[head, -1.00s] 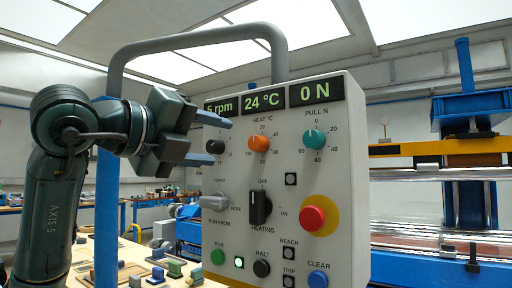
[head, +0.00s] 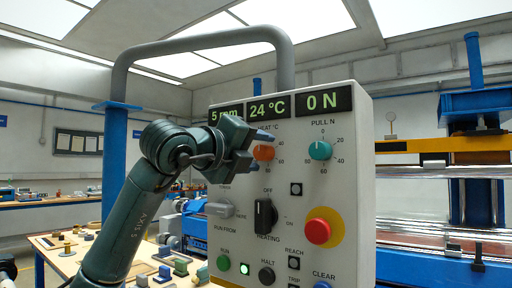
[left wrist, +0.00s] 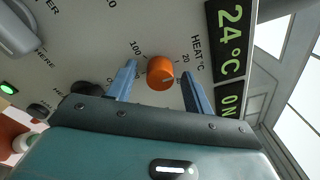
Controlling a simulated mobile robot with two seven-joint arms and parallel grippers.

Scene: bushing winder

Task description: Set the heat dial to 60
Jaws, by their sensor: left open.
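The heat dial is an orange knob (head: 264,152) on the upper part of the control panel (head: 340,240), under the 24 °C display (head: 268,107). In the left wrist view the orange knob (left wrist: 160,72) sits between and just beyond my open blue fingertips, with a scale around it; 20 and 100 are readable. Its pointer setting is too small to read surely. My left gripper (head: 262,150) is open in front of the dial, partly covering its scale in the head view; it also shows in the left wrist view (left wrist: 158,85). My right gripper is not in view.
A teal pull dial (head: 320,149) is right of the heat dial. A black heating switch (head: 265,215), a grey selector (head: 220,209) and a red stop button (head: 318,231) lie below. A grey tube frame (head: 200,42) arches behind the panel.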

